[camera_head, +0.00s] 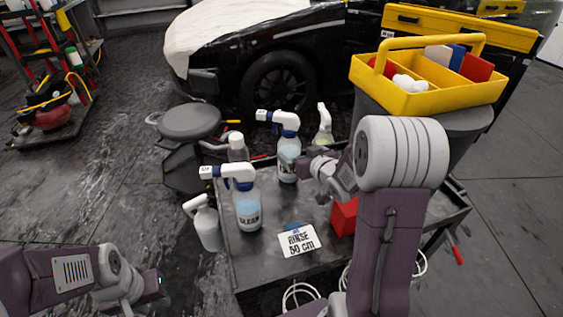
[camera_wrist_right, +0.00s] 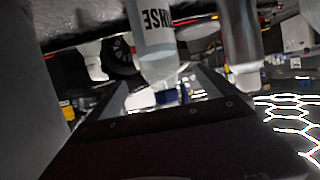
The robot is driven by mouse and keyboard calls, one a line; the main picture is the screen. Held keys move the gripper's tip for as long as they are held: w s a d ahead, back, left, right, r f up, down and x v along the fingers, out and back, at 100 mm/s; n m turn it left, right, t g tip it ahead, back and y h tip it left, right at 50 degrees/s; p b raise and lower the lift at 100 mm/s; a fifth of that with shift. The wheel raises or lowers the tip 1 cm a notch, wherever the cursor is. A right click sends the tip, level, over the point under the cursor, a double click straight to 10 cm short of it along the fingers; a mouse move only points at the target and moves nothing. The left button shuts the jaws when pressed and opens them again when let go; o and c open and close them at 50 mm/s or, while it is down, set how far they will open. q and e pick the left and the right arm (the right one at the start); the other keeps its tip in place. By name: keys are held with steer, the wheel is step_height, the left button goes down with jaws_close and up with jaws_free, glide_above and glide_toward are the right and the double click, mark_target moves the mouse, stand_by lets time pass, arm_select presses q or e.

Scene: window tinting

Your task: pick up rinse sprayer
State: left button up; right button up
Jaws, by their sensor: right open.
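The rinse sprayer (camera_head: 289,158), a clear bottle with a white and blue trigger head, stands upright on the dark cart. In the right wrist view its label (camera_wrist_right: 158,22) reads upside down as RINSE. My right gripper (camera_head: 306,168) is beside it at bottle height, open, its dark fingers pointing at the bottle. I cannot tell whether the fingers touch it. A similar sprayer (camera_head: 247,208) labelled CLEAN stands nearer and to the left. My left gripper (camera_head: 158,288) is low at the left, away from the cart; its jaws are not clear.
The cart top (camera_head: 262,262) also holds a RINSE 50 CM card (camera_head: 297,240), a red box (camera_head: 344,217) and a greenish bottle (camera_head: 323,128). A white jug (camera_head: 206,226) is at its left edge. A yellow caddy (camera_head: 430,92), stool (camera_head: 190,122) and black car (camera_head: 270,60) stand behind.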

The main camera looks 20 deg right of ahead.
mark_target(294, 150)
steer(key=x, duration=0.2)
steer(key=shift+w+f+b, duration=0.3)
steer(key=shift+f+b, duration=0.05)
steer(key=shift+w, duration=0.3)
steer(key=b+x, duration=0.1)
steer(key=x, duration=0.3)
steer(key=shift+f+b, duration=0.35)
steer(key=shift+w, duration=0.5)
steer(key=shift+s, duration=0.1)
steer(key=shift+c, duration=1)
steer(key=shift+r, duration=0.1)
jaws_close()
